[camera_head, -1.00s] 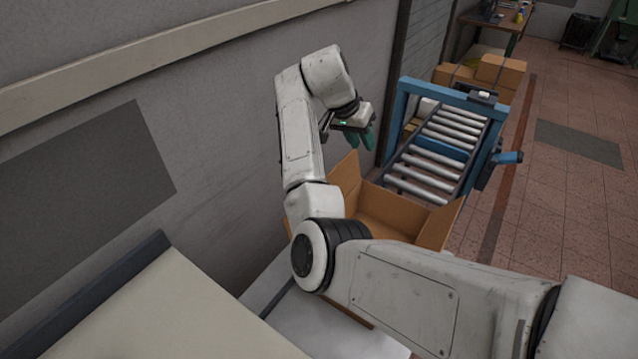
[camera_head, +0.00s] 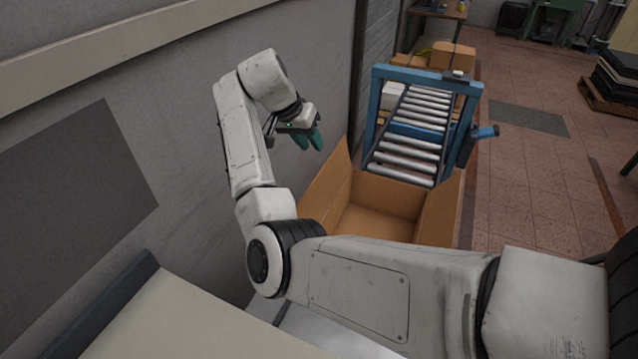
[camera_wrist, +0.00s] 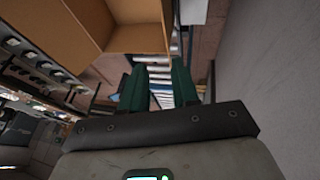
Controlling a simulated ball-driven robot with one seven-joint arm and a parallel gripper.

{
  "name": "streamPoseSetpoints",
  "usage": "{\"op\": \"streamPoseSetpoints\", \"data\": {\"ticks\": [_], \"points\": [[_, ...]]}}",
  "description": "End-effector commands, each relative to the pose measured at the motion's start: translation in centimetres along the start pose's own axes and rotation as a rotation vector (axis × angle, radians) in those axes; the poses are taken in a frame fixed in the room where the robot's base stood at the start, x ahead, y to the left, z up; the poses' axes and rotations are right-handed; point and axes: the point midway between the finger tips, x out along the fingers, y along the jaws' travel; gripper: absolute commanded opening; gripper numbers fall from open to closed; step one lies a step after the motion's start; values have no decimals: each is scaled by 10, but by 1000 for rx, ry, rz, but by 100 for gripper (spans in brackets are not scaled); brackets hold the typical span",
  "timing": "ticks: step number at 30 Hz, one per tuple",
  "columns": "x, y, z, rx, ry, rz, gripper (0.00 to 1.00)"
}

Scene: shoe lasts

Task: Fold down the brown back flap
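The open brown cardboard box (camera_head: 380,218) stands at the near end of the roller conveyor. A left brown panel (camera_head: 332,180) and a right one (camera_head: 441,208) stand up, and a far panel (camera_head: 388,195) faces the rollers. I cannot tell for certain which is the back flap. My arm hides the box's near side. My gripper (camera_head: 309,140), with green fingers, hangs in the air beyond and above the left panel, near the wall, touching nothing. In the wrist view my gripper (camera_wrist: 158,85) has its fingers apart and empty, with the box (camera_wrist: 130,30) at the top.
The blue-framed roller conveyor (camera_head: 412,135) stands behind the box, with a blue handle-like part (camera_head: 485,132) on its right. The grey wall (camera_head: 200,50) is close on the left. A pale worktop (camera_head: 185,315) lies in the near left. The tiled floor at right is mostly clear.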

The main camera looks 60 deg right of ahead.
Motion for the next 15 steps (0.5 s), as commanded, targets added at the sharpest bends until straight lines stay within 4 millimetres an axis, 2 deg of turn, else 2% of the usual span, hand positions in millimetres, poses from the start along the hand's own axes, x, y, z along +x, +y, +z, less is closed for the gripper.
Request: {"op": "streamPoseSetpoints", "data": {"ticks": [1,6,15], "points": [[11,-3,4,0,0,0,30],[28,-7,11,0,0,0,30],[42,-10,15,0,0,1,30]]}}
